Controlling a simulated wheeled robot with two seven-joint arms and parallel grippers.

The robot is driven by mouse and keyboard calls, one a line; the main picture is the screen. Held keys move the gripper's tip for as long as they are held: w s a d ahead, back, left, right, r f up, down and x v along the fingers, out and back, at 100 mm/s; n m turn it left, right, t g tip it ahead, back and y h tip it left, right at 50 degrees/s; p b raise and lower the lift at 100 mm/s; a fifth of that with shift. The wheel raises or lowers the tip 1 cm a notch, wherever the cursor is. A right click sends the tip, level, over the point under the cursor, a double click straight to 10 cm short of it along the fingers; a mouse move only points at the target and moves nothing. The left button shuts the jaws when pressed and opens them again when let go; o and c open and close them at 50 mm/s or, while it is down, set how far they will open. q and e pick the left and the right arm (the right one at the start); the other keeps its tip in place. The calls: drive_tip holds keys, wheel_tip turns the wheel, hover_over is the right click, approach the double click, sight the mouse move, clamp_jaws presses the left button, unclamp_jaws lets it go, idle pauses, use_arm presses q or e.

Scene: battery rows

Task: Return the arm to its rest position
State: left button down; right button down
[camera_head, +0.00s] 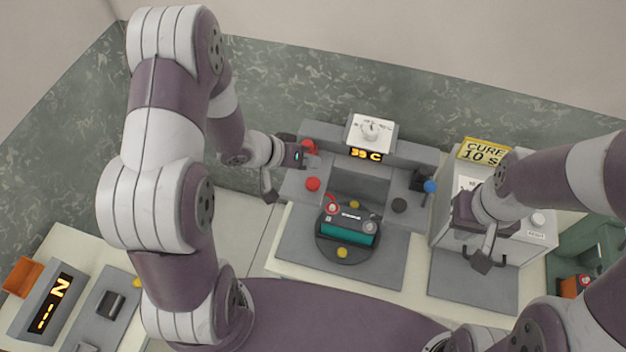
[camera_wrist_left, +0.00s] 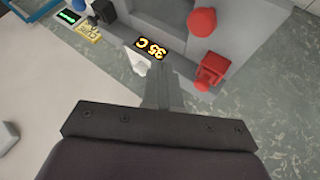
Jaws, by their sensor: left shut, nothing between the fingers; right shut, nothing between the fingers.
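My left arm comes in from the left in the head view. Its gripper (camera_head: 268,194) is shut and empty, left of the grey test station and close to its red clamp and red knob (camera_head: 313,184). My right gripper (camera_head: 481,262) is shut and empty, in front of the white curing box (camera_head: 520,228) on the right.
A teal and black battery (camera_head: 348,229) lies on the round dark turntable (camera_head: 325,256) of the station. At lower left are an orange bin (camera_head: 22,277) and an "N" display (camera_head: 54,303).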

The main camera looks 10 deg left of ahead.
idle(0.3)
use_arm(q)
drive_tip(key=s+a+f+g+y+b, duration=0.3)
drive_tip(key=s+a+f+y+b, duration=0.35)
drive_tip(key=a, duration=0.35)
drive_tip(key=s+d+r+g+b, duration=0.1)
drive_tip(key=s+d+b, duration=0.4)
drive_tip(key=b, duration=0.3)
drive_tip(key=shift+s+n+g, duration=0.3)
drive_tip(key=shift+s+n, duration=0.1)
drive_tip(key=shift+s, duration=0.5)
drive_tip(key=shift+s+d+r+y, duration=0.1)
drive_tip(key=shift+s+y, duration=0.05)
drive_tip(key=shift+y, duration=0.1)
